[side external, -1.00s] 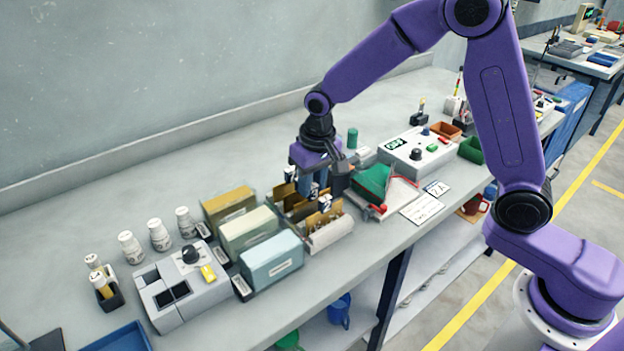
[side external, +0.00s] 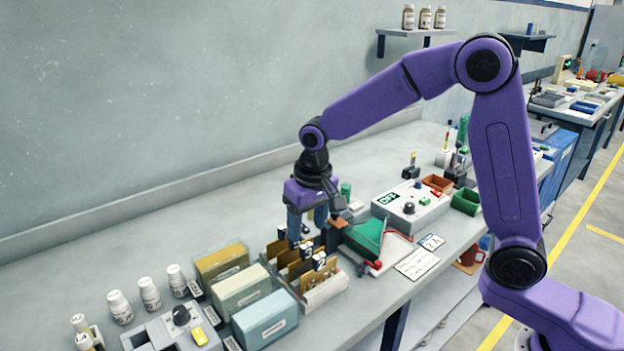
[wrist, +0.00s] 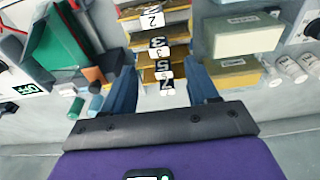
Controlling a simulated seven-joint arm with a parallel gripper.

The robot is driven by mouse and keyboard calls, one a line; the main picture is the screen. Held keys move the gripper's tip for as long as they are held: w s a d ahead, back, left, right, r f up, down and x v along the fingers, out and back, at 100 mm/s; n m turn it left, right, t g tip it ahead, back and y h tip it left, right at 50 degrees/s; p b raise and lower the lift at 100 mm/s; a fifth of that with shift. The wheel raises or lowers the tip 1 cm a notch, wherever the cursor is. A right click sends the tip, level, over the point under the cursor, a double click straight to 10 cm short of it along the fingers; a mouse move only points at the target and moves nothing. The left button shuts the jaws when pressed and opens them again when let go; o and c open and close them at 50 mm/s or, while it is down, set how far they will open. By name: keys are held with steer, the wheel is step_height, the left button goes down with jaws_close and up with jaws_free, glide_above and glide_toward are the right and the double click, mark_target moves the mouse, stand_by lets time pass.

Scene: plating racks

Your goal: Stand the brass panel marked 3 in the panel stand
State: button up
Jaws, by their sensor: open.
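Several brass panels stand in a row in a slotted rack (side external: 326,292). In the wrist view their tabs carry digits, some white and some black. A white tab reading 3 (wrist: 160,54) sits mid-row, with what looks like a black 3 (wrist: 158,42) beside it and a 2, a 5 and a 7 around them. My gripper (side external: 307,232) is open and empty above the rack's far end. In the wrist view its blue fingers (wrist: 164,92) are spread either side of the row's near end. I cannot tell for certain which object is the panel stand.
Yellow, cream and blue boxes (side external: 265,321) line the rack's left side. A green wedge-shaped item (side external: 366,235) with red-tipped parts lies close to its right. A control box reading OFF (side external: 410,207) stands beyond.

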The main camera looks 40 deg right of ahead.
step_height(320, 180, up, 12)
steer(key=s, duration=0.1)
steer(key=shift+s+r, duration=0.2)
steer(key=shift+s, duration=0.15)
